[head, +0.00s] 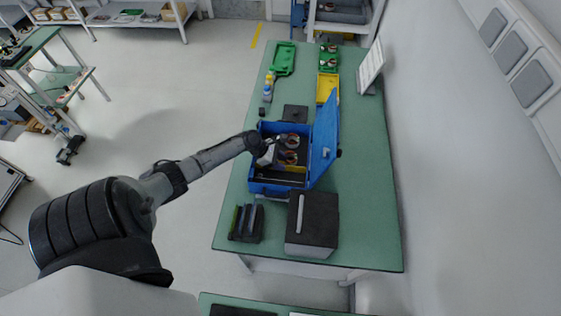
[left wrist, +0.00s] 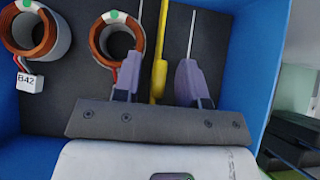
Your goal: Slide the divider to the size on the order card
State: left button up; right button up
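The blue case (head: 270,187) stands open on the green table, its lid (head: 326,135) raised on the right. Two copper-wound stators (head: 290,150) sit inside on a dark floor; they also show in the left wrist view (left wrist: 118,40), one with a tag reading B42. The yellow divider (left wrist: 160,65) crosses the case; it shows only partly in the head view (head: 297,169). My left gripper (head: 272,152) is inside the case. In the left wrist view its fingers (left wrist: 160,82) are apart, one on each side of the divider, with visible gaps. My right gripper is out of view.
A white panel on a stand (head: 371,65), its print unreadable, stands at the far right. A dark box (head: 313,222) and a black rack (head: 246,222) stand in front of the case. A yellow bin (head: 327,88) and green trays (head: 284,58) lie behind. The table's right side is clear.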

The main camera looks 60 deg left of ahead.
pick_arm(q)
jog(key=p+v, duration=0.1)
jog(key=v, duration=1.2)
jog(key=shift+s+a+r, duration=0.2)
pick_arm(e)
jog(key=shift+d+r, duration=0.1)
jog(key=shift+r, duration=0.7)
